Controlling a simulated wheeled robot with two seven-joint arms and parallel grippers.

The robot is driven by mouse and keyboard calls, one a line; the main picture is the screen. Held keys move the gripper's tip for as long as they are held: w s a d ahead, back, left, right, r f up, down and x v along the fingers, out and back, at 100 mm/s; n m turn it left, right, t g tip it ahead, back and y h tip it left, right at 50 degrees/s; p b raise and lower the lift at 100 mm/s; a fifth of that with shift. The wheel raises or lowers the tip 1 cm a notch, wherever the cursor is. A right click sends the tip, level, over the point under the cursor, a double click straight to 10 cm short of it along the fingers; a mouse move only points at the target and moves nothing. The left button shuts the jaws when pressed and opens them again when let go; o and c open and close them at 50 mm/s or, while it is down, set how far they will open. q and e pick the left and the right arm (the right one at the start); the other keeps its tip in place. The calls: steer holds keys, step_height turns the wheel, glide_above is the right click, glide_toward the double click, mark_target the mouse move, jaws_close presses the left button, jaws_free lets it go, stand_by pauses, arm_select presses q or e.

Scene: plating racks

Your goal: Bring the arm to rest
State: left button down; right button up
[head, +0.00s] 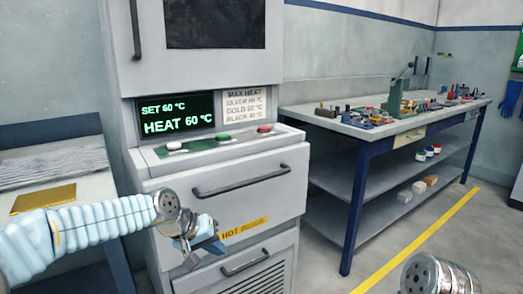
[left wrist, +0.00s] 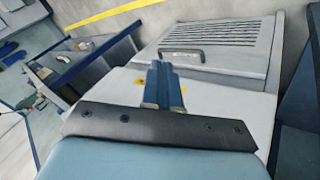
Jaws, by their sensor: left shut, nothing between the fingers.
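My left arm comes in from the left in the head view, in a pale blue ribbed sleeve. My left gripper (head: 212,240) hangs in front of the oven's lower front, below the drawer handle and beside the HOT label. In the left wrist view the blue fingers of my left gripper (left wrist: 162,88) are together, with nothing between them. I cannot tell whether they touch the oven. A metal end part of my right arm (head: 438,274) shows at the bottom right of the head view; its gripper is out of frame.
The oven (head: 250,195) has a display (head: 177,117) reading SET 60 °C and HEAT 60 °C. Green and red buttons sit on its ledge. A gold plate (head: 44,198) lies on the left table. A cluttered workbench (head: 350,127) stands right. A yellow line (head: 425,235) crosses open floor.

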arm_select(q)
steer(key=s+f+g, duration=0.1)
steer(key=s+f, duration=0.3)
steer(key=f, duration=0.9)
steer(key=s+f+g, duration=0.1)
steer(key=s+f, duration=0.3)
steer(key=f, duration=0.9)
steer(key=s+f+g+y, duration=0.1)
steer(key=s+f+g, duration=0.1)
steer(key=s+f, duration=1.1)
steer(key=s, duration=0.4)
steer(key=shift+s+d+f+n, duration=0.3)
steer(key=shift+f, duration=0.05)
